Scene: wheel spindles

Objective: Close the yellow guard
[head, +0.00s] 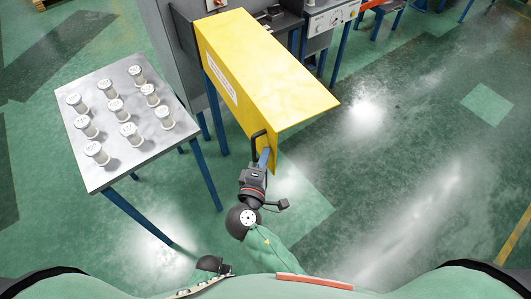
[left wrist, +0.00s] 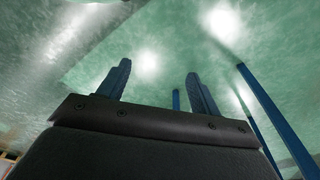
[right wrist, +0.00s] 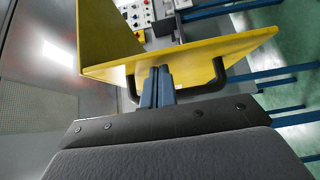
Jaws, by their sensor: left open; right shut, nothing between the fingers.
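The yellow guard (head: 250,65) is a long folded sheet that sticks out from the grey machine toward me, with a white label on its left face. It also shows in the right wrist view (right wrist: 190,58). A black bar handle (head: 256,136) sits on its near end; it also shows in the right wrist view (right wrist: 208,86). My right gripper (head: 264,157) is shut and empty, its fingers (right wrist: 156,75) at the handle, overlapping the bar. I cannot tell whether they touch it. My left gripper (left wrist: 158,80) is open and empty above the floor in the left wrist view.
A metal table (head: 140,155) with several white spindles stands left of the guard, on blue legs. A control panel (head: 330,19) with a dial is behind the guard to the right. The green floor (head: 400,190) on the right is clear.

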